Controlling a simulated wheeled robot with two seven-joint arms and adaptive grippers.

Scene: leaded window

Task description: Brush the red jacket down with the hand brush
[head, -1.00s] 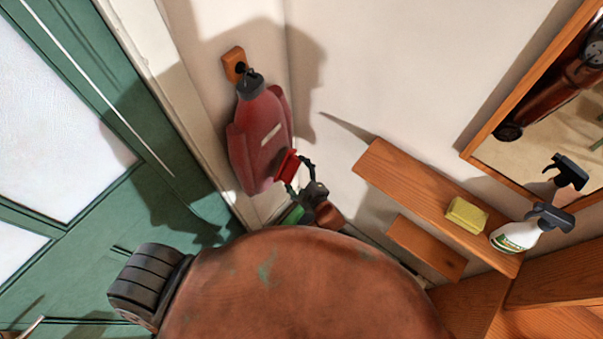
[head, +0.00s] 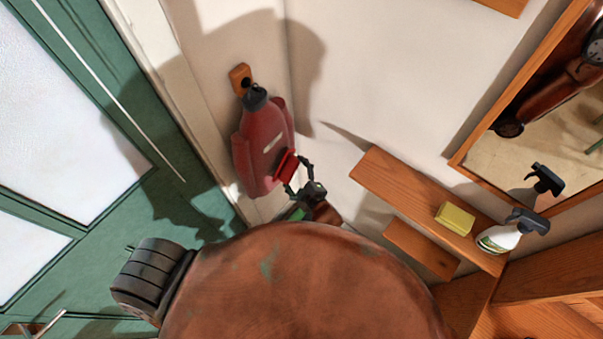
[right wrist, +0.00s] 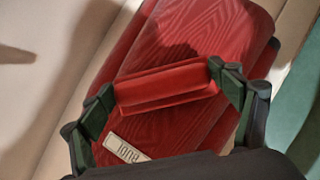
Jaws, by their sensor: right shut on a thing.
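The red jacket (head: 262,150) hangs on the wall from a dark hook on a wooden block (head: 240,78), with a dark collar at its top. My right gripper (head: 296,174) is shut on the red hand brush (head: 286,163), at the jacket's lower right. In the right wrist view the brush (right wrist: 165,88) lies between the two green-padded fingers of my gripper (right wrist: 163,92), over the jacket's front (right wrist: 195,42). A pale label (right wrist: 127,150) is on the jacket. Whether the bristles touch the cloth cannot be told. My left gripper is not in view.
A wooden shelf (head: 395,185) to the right bears a yellow sponge (head: 455,218) and a spray bottle (head: 503,236). A smaller board (head: 420,248) is below it. A framed mirror (head: 550,120) is at the right, a green door (head: 100,160) at the left.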

